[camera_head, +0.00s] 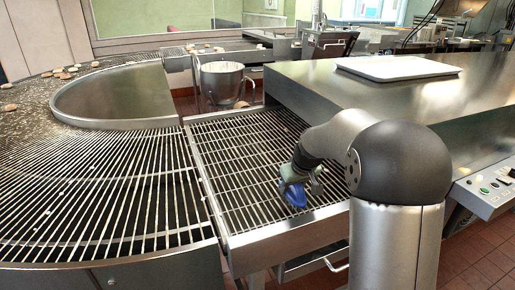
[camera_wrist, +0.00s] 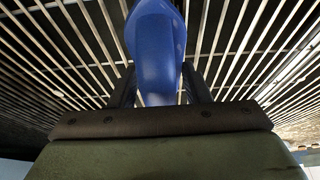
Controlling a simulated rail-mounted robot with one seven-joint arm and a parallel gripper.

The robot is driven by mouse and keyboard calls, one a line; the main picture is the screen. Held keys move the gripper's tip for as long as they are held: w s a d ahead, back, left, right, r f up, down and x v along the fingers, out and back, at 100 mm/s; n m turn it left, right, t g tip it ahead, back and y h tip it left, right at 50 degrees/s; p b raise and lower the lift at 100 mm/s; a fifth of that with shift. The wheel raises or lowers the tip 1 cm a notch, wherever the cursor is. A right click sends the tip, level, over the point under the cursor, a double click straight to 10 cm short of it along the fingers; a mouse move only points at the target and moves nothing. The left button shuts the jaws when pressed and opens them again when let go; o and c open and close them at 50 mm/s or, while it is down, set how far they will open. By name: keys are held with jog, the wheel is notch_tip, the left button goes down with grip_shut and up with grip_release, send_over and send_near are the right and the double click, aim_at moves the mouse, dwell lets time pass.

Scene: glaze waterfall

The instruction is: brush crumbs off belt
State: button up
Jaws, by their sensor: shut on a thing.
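My gripper (camera_head: 296,180) is over the front part of the straight wire belt (camera_head: 232,160), near its right side. It is shut on a blue brush (camera_head: 295,195). In the wrist view the blue handle (camera_wrist: 155,50) sits between the two dark fingers of my gripper (camera_wrist: 157,85), with the belt bars (camera_wrist: 235,40) behind it. I cannot see the bristles or tell whether they touch the belt. A few small pale specks, perhaps crumbs, show on the belt in the head view, too small to be sure.
A curved wire belt (camera_head: 100,195) adjoins on the left, with several brown pieces (camera_head: 65,75) at its far end. A metal bucket (camera_head: 221,82) stands behind the straight belt. A steel housing (camera_head: 400,100) carrying a white tray (camera_head: 398,68) bounds the right side. A control panel (camera_head: 490,188) is at far right.

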jog(key=shift+w+a+p, duration=0.55)
jog(key=shift+w+p, duration=0.35)
jog(key=shift+w, duration=0.95)
jog(key=shift+w+a+p, duration=0.6)
jog(key=shift+w+p, duration=0.35)
jog(key=shift+w, duration=0.85)
jog(key=shift+w+a+p, duration=0.55)
jog(key=shift+w+p, duration=0.35)
jog(key=shift+w, duration=0.95)
notch_tip(320, 180, up, 3)
jog(key=shift+w+f+p, duration=0.1)
jog(key=shift+f+p, duration=0.1)
jog(key=shift+p, duration=0.25)
jog(key=shift+r, duration=0.35)
jog(key=shift+r+p, duration=1.7)
jog(key=shift+r, duration=0.75)
